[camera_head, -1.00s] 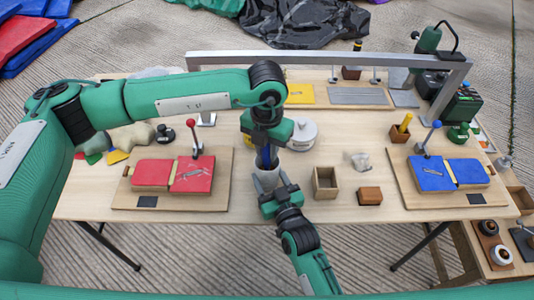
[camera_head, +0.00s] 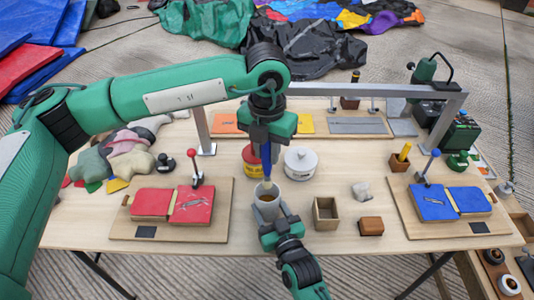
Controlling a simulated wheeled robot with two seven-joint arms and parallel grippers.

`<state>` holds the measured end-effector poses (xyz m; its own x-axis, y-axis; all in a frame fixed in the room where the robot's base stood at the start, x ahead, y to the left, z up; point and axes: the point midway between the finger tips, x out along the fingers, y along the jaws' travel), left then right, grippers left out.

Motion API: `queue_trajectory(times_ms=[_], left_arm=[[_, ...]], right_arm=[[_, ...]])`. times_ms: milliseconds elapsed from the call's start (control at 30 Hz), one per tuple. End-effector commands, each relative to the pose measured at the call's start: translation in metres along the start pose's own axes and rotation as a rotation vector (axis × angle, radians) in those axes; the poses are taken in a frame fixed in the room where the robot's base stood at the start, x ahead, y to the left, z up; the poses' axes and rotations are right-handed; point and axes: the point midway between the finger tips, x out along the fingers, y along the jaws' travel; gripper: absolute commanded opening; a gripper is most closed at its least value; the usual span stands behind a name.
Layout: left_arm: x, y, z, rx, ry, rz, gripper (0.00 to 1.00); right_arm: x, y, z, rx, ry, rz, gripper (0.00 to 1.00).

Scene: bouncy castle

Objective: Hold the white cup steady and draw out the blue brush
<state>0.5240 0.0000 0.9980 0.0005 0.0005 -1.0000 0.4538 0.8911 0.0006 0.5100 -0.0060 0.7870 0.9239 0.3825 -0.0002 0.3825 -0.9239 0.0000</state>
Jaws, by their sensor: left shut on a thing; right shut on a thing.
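The white cup (camera_head: 267,205) stands on the table near its front middle. My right gripper (camera_head: 277,214) is shut on the cup's near right side. My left gripper (camera_head: 268,137) is above the cup and shut on the blue brush (camera_head: 267,158). The brush hangs upright with its pale tip (camera_head: 267,184) just at or above the cup's mouth; I cannot tell exactly which. Something brownish shows inside the cup.
A red and yellow tin (camera_head: 252,160) and a white lidded pot (camera_head: 300,162) stand behind the cup. A red press board (camera_head: 172,207) lies left, a blue one (camera_head: 450,203) right. A grey frame (camera_head: 375,91) spans the back.

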Motion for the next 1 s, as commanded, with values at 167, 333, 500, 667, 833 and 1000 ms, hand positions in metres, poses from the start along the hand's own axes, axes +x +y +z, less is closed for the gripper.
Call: queue_trajectory(times_ms=[167, 333, 500, 667, 833, 1000], left_arm=[[0.0, 0.0, 0.0, 0.0, 0.0, 0.0, 0.02], [0.001, 0.0, 0.0, 0.0, 0.0, 0.0, 0.02], [0.001, 0.0, 0.0, 0.0, 0.0, -0.001, 0.02], [0.001, 0.0, 0.0, 0.0, 0.0, 0.0, 0.02], [0.001, 0.0, 0.0, 0.0, 0.0, -0.001, 0.02], [0.001, 0.0, 0.0, 0.0, 0.0, -0.001, 0.02]], right_arm=[[0.0, 0.0, 0.0, 0.0, 0.0, 0.0, 0.74], [0.0, 0.0, 0.0, 0.0, 0.0, 0.0, 0.8], [-0.001, 0.0, 0.0, 0.0, 0.0, 0.0, 0.8], [-0.015, 0.0, 0.001, 0.0, -0.002, 0.0, 0.8], [-0.046, 0.0, 0.001, 0.0, -0.003, 0.0, 0.8], [-0.08, 0.0, 0.002, 0.0, -0.004, 0.0, 0.8]])
